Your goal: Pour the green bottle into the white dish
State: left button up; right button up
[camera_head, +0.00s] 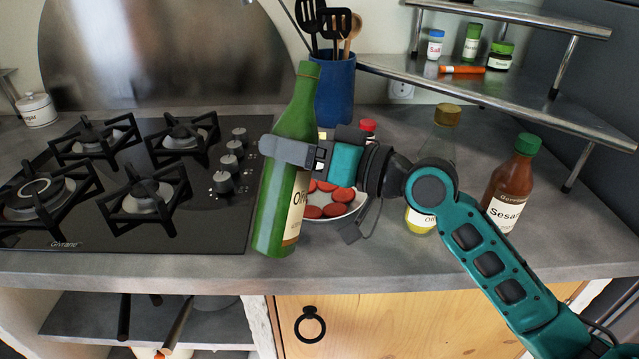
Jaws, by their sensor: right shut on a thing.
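The green bottle (271,205) stands out in the centre, leaning slightly with its neck to the right. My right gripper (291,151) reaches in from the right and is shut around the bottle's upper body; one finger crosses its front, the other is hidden. The bottle's base shows near the counter's front edge; whether it touches the counter I cannot tell. The white dish (357,206) sits on the counter just right of and behind the bottle, with several red slices (338,194) on it. The bottle and gripper hide part of the dish. My left gripper is not in view.
A black gas hob (200,228) fills the left. A blue utensil pot (336,92) stands behind the bottle. An oil bottle (443,139) and a brown sauce bottle (508,180) stand right, beside my arm. A metal corner shelf (400,66) with small jars is above.

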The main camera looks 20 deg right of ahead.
aim_at(300, 219)
jog(key=shift+f+m, duration=0.4)
jog(key=shift+m, duration=0.7)
jog(key=shift+s+a+f+m+p, duration=0.3)
jog(key=shift+s+f+m+p, duration=0.1)
jog(key=shift+f+m, duration=0.25)
jog(key=shift+s+a+f+m+p, duration=0.3)
jog(key=shift+f+m, duration=0.2)
jog(key=shift+m, duration=0.25)
jog(key=shift+s+a+f+m, duration=0.15)
jog(key=shift+f+m, duration=0.3)
jog(key=shift+s+a+f+m, duration=0.1)
jog(key=shift+f+m, duration=0.3)
jog(key=shift+m, duration=0.05)
jog(key=shift+s+a+f+m, duration=0.15)
jog(key=shift+f+m, duration=0.5)
jog(key=shift+f, duration=0.05)
jog(key=shift+s+a+f+m, duration=0.2)
jog(key=shift+f+m, duration=0.4)
jog(key=shift+f, duration=0.05)
jog(key=shift+s+a+f+m, duration=0.15)
jog(key=shift+f+m, duration=0.5)
jog(key=shift+f, duration=0.05)
dwell(2.5)
